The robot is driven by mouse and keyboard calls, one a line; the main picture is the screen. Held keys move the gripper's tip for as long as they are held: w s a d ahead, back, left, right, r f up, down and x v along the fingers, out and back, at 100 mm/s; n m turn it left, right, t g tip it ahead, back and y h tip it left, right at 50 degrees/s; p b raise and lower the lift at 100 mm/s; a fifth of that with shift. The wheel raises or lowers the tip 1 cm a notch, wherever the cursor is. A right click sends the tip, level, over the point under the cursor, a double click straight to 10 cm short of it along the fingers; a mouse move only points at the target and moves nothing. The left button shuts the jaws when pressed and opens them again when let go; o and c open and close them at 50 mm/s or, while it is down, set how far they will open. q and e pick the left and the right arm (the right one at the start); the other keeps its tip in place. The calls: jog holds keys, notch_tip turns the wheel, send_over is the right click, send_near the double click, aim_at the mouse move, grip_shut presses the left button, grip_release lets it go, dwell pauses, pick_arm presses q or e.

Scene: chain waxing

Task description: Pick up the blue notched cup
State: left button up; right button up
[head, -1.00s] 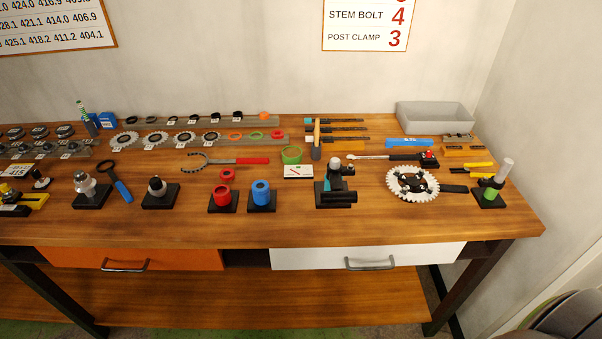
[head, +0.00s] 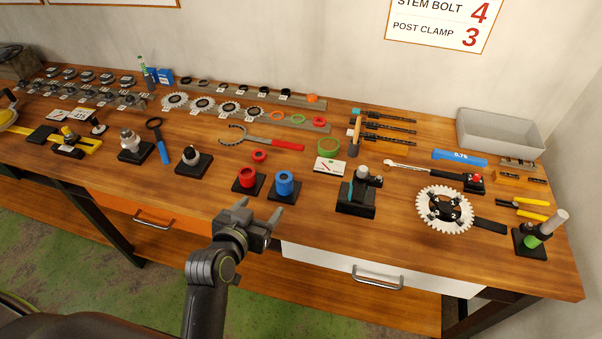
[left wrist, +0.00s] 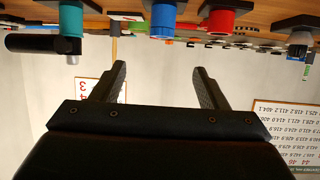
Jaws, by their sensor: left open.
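The blue notched cup (head: 284,183) stands upright on a black square base near the front edge of the workbench, in the head view. It also shows at the top of the left wrist view (left wrist: 163,18), where the picture is upside down. A red cup (head: 247,178) stands on its own base just left of it. My left gripper (head: 259,211) is open and empty, in front of the bench edge, nearer the camera than the blue cup and apart from it. Its two fingers also show in the left wrist view (left wrist: 158,85). My right gripper is not in view.
A black fixture (head: 356,197) stands right of the blue cup, and a dark knob on a base (head: 192,160) stands left of the red cup. A red ring (head: 259,156) and a red-handled tool (head: 270,143) lie behind. A white drawer front (head: 330,266) is below.

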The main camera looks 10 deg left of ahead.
pick_arm(q)
jog(key=p, duration=0.3)
send_near(284, 177)
jog(key=x, duration=0.3)
jog(key=shift+w+f, duration=0.15)
jog(key=shift+f, duration=0.1)
jog(key=shift+x, duration=0.8)
jog(key=shift+w+p, duration=0.65)
jog(key=p+x, duration=0.1)
jog(key=x, duration=0.1)
jog(key=shift+w+f, duration=0.15)
jog(key=shift+w, duration=0.1)
jog(key=shift+w+d+f, duration=0.1)
jog(key=shift+w+f, duration=0.2)
jog(key=shift+w, duration=0.3)
jog(key=c, duration=1.1)
jog(key=shift+o, duration=0.2)
